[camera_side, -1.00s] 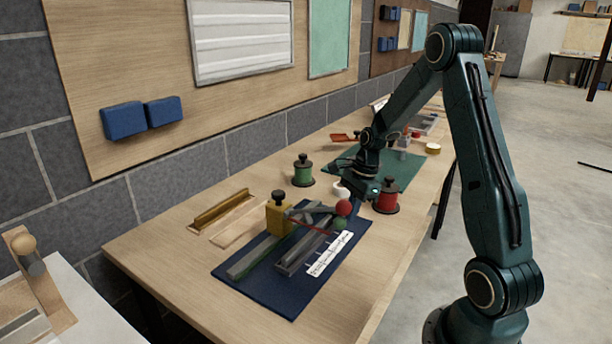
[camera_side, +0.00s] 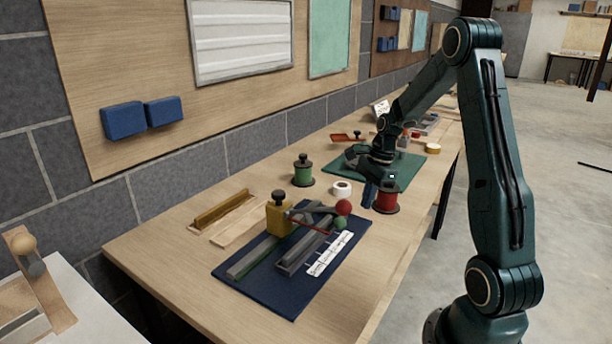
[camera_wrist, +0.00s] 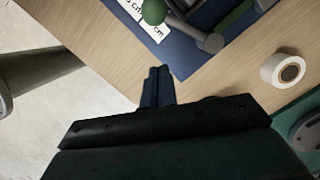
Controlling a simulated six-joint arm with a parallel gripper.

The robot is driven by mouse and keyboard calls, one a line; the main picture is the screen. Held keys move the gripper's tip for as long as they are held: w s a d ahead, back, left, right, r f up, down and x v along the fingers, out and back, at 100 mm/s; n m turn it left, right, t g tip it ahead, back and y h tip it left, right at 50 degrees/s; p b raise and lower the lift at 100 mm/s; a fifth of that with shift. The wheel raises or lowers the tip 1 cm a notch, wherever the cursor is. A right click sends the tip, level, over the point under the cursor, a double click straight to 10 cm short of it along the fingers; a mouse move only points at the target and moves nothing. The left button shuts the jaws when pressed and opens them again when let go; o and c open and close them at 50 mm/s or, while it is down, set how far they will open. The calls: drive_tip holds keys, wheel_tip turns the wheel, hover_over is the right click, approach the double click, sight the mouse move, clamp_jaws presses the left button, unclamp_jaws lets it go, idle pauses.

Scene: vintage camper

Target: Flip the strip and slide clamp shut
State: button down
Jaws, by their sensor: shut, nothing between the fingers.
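The clamp fixture lies on a blue mat (camera_side: 292,306). It has a yellow block (camera_side: 279,218) with a dark knob, a lever with a red ball (camera_side: 343,208), and a green ball (camera_side: 340,223) just below it. A grey strip with a green edge (camera_side: 262,254) lies left of a grey channel (camera_side: 305,252). My gripper (camera_side: 369,197) is shut and empty, right of the fixture and apart from it. In the wrist view its blue fingers (camera_wrist: 157,82) are together above bare wood near the mat's corner. The green ball (camera_wrist: 153,11) shows at the top there.
A red spool (camera_side: 386,198) stands close to my gripper. A white tape roll (camera_side: 342,188) and a green spool (camera_side: 303,172) stand behind the fixture. A green mat (camera_side: 408,172) lies farther back. A wooden tray with a brass bar (camera_side: 222,211) is at the left. Bare wood lies in front.

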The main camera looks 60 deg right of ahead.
drive_tip(key=v, duration=0.7)
drive_tip(key=shift+r, duration=0.4)
drive_tip(key=shift+s, duration=0.15)
drive_tip(key=s+a+r+n+t+h, duration=0.1)
drive_tip(key=a+r+n, duration=0.3)
drive_tip(key=a+n, duration=0.3)
drive_tip(key=s+a+r+n+h, duration=0.1)
drive_tip(key=a+r+n, duration=0.35)
drive_tip(key=a, duration=0.55)
drive_tip(key=s+a+r+n+t, duration=0.1)
drive_tip(key=s+a+n+t, duration=0.2)
drive_tip(key=s+a+n, duration=0.7)
drive_tip(key=s+n, duration=0.1)
drive_tip(key=n, duration=0.2)
drive_tip(key=shift+s+a+r, duration=0.2)
drive_tip(key=shift+a+r, duration=0.05)
drive_tip(key=shift+a, duration=0.05)
